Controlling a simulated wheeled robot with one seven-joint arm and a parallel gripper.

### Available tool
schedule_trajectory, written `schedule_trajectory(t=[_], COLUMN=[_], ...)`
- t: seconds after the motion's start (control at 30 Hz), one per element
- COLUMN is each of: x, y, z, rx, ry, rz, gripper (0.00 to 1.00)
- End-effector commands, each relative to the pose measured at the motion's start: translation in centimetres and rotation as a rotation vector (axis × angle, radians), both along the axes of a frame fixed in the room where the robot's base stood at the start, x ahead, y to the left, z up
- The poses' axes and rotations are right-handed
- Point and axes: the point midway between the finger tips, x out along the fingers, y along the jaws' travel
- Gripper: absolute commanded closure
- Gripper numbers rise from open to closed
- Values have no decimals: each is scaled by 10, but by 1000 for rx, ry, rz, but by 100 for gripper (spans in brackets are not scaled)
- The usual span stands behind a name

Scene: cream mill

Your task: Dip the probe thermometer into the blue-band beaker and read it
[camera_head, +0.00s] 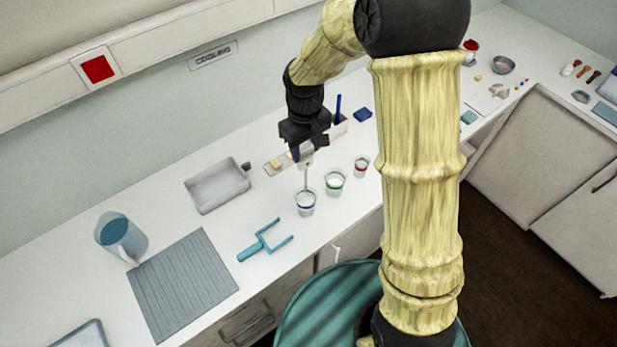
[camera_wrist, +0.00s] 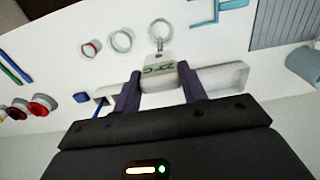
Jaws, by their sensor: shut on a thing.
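My gripper (camera_head: 306,150) is shut on the white probe thermometer (camera_head: 306,158), which hangs upright with its thin probe pointing down. The probe reaches the mouth of the blue-band beaker (camera_head: 305,203); I cannot tell how deep its tip is. In the wrist view my gripper (camera_wrist: 159,78) has its two purple fingers on either side of the thermometer body (camera_wrist: 158,68). Its display shows dark characters, upside down and too small to read surely. The blue-band beaker (camera_wrist: 161,36) shows beyond it, with the probe over its opening.
The green-band beaker (camera_head: 334,182) and red-band beaker (camera_head: 361,167) stand close to the right. A grey tray (camera_head: 217,187) lies left. A teal forked tool (camera_head: 265,243), ribbed grey mat (camera_head: 182,285) and jug (camera_head: 120,238) are nearer. The counter between tray and forked tool is clear.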

Motion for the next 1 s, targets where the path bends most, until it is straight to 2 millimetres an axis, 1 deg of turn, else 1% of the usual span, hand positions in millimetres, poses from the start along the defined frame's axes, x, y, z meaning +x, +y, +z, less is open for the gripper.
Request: schedule_trajectory(t=[0.03, 0.37, 0.47, 0.6, 0.7, 1.0], x=[0, 0, 0, 0, 0, 0], y=[0, 0, 1, 1, 0, 0], z=[3, 2, 1, 1, 1, 2], rx=[0, 1, 1, 1, 0, 0], ry=[0, -1, -1, -1, 0, 0], rz=[0, -11, -80, -239, -308, -318], gripper=[78, 78, 78, 78, 78, 78])
